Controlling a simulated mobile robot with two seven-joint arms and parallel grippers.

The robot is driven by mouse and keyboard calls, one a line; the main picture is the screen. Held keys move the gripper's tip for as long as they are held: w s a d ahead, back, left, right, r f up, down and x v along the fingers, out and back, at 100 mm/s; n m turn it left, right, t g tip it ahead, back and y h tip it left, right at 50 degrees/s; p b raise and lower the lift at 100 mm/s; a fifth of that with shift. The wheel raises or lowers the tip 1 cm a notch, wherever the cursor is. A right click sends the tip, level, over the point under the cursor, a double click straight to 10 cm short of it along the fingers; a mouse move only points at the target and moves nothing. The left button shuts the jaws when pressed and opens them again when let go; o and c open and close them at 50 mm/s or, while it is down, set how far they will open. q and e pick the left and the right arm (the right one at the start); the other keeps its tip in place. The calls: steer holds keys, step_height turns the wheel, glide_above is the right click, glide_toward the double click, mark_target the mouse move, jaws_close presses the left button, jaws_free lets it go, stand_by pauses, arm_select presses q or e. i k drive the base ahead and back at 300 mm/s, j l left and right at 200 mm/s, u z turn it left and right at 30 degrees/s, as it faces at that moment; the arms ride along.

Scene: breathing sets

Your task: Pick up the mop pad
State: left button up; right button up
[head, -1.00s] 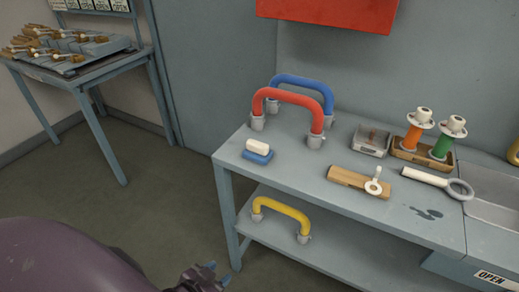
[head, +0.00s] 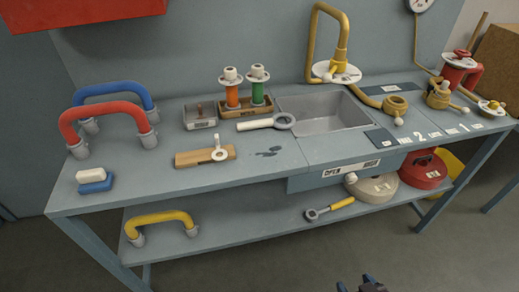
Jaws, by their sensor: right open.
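A small block with a white top (head: 91,177) and a blue base (head: 96,187) lies at the left front corner of the bench top. It looks like the mop pad, though I cannot be sure. My right gripper (head: 361,284) shows only at the bottom edge, in front of the bench and far to the right of the block. It is open, and I see nothing between its fingers. My left gripper is out of view.
Red (head: 103,113) and blue (head: 113,92) handles stand behind the block. A wooden block (head: 205,157), a spill (head: 268,153) and a sink (head: 322,113) lie to the right. The lower shelf holds a yellow handle (head: 160,218) and a wrench (head: 329,208).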

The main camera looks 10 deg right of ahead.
mark_target(97, 179)
steer(key=j+z, duration=0.7)
steer(key=z, duration=0.2)
steer(key=k+j+z, duration=0.1)
steer(key=j, duration=0.35)
steer(key=k+j+z, duration=0.1)
steer(key=j, duration=0.3)
steer(key=k+j+z, duration=0.1)
steer(key=j, duration=0.3)
steer(key=k+j+z, duration=0.15)
steer(key=j, duration=0.25)
steer(key=k, duration=0.1)
